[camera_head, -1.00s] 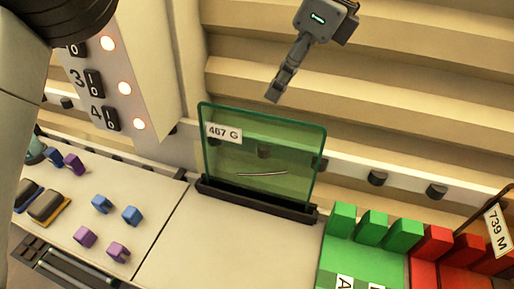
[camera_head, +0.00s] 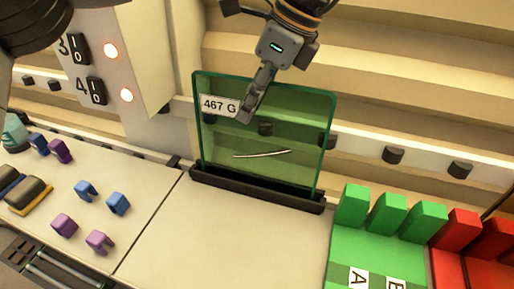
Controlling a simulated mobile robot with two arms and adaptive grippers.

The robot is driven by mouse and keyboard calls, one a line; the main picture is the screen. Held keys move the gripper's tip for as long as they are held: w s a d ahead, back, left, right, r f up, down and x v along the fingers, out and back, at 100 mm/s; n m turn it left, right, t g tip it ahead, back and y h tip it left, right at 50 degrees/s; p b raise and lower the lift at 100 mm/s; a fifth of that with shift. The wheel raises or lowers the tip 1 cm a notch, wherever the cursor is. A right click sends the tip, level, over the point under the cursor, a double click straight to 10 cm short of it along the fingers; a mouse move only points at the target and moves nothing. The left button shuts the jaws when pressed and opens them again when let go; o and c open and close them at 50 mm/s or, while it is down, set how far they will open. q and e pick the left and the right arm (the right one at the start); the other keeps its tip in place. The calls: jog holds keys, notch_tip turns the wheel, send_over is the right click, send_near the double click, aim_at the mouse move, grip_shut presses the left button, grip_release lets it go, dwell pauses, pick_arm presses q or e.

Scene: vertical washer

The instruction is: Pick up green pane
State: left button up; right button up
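The green pane (camera_head: 286,165) is a clear green glass sheet with a darker rim and a "467 G" label at its upper left. It stands upright in a black slotted holder (camera_head: 258,190) at the back of the counter.
Green blocks (camera_head: 388,214) and red blocks (camera_head: 462,229) stand at the right. Small blue and purple clips (camera_head: 118,203) lie on the left counter. A switch panel (camera_head: 90,70) with lit lamps is at the upper left. The counter before the holder is clear.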

pick_arm(q)
jog(key=shift+x, duration=0.85)
jog(key=shift+r, duration=0.1)
jog(key=c, duration=0.6)
grip_shut()
